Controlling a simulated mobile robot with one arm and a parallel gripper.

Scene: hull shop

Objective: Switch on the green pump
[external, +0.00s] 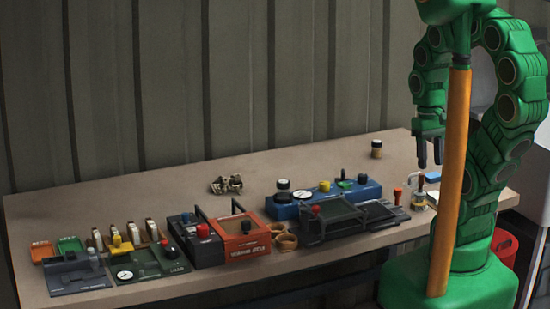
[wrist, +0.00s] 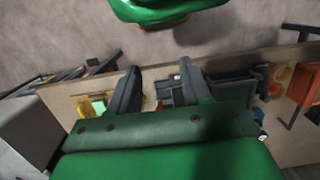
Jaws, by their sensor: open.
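A dark green unit (external: 160,262) with a round gauge, a yellow top part and a red knob sits at the front left of the bench; it looks like the green pump, but I cannot read its label or tell its switch position. My gripper (external: 430,150) hangs above the right end of the bench, far from this unit, with nothing held. In the wrist view, my two dark fingers (wrist: 158,88) stand apart above the bench. I cannot pick out the green unit for certain in the wrist view.
On the bench (external: 180,203) stand a grey box (external: 75,275), a red-orange box (external: 243,247) with a handle, a blue unit (external: 345,194) and a dark tray-like unit (external: 340,222). A dark jar (external: 376,149) stands at the back right. The back left of the bench is clear.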

